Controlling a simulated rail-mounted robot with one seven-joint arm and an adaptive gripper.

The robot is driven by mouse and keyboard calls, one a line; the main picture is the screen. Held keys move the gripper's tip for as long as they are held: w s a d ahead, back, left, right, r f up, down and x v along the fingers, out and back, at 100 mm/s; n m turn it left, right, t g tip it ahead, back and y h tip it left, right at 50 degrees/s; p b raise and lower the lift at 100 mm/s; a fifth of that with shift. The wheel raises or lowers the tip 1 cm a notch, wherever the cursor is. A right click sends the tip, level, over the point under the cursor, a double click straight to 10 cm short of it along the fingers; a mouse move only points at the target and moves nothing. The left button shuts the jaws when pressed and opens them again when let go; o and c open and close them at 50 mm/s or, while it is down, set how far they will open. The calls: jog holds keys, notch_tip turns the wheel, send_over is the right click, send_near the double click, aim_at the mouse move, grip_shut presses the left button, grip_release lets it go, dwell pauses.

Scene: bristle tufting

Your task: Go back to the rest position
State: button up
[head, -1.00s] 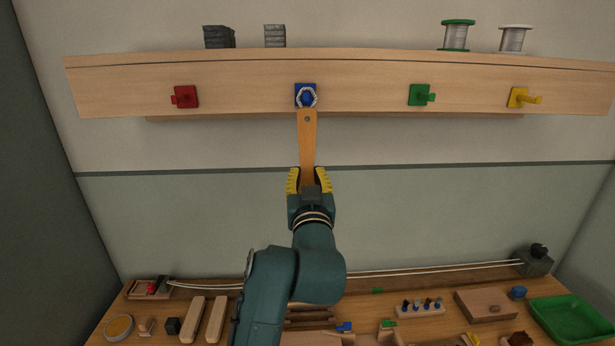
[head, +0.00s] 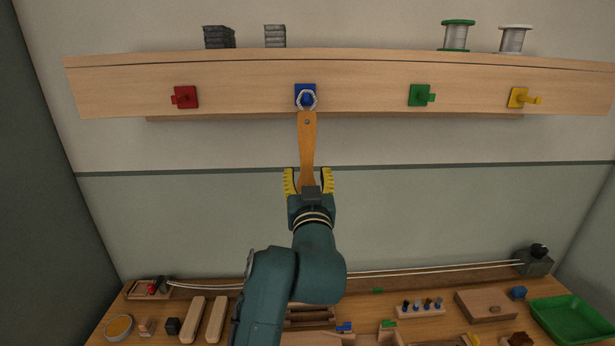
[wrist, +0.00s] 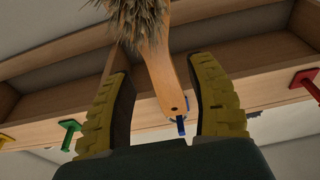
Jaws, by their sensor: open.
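A wooden-handled brush (head: 307,145) hangs from the blue hook (head: 302,88) by a pale ring at its handle end. In the wrist view its handle (wrist: 172,80) runs between my fingers and its bristles (wrist: 138,20) show at the top. The blue hook (wrist: 181,125) shows there beside the handle's holed end. In the head view the bristles are hidden behind my gripper. My gripper (head: 308,180) is open, its yellow fingers on either side of the brush with gaps visible in both views.
The wooden rail (head: 240,85) also carries a red hook (head: 185,97), a green hook (head: 421,95) and a yellow hook (head: 519,97). Below, the workbench holds wooden blocks (head: 192,318), a green tray (head: 572,318) and small parts. The wall between rail and bench is clear.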

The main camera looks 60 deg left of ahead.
jog(key=b+v, duration=0.2)
jog(key=v, duration=0.5)
jog(key=shift+b, duration=0.4)
dwell(0.7)
dwell(0.5)
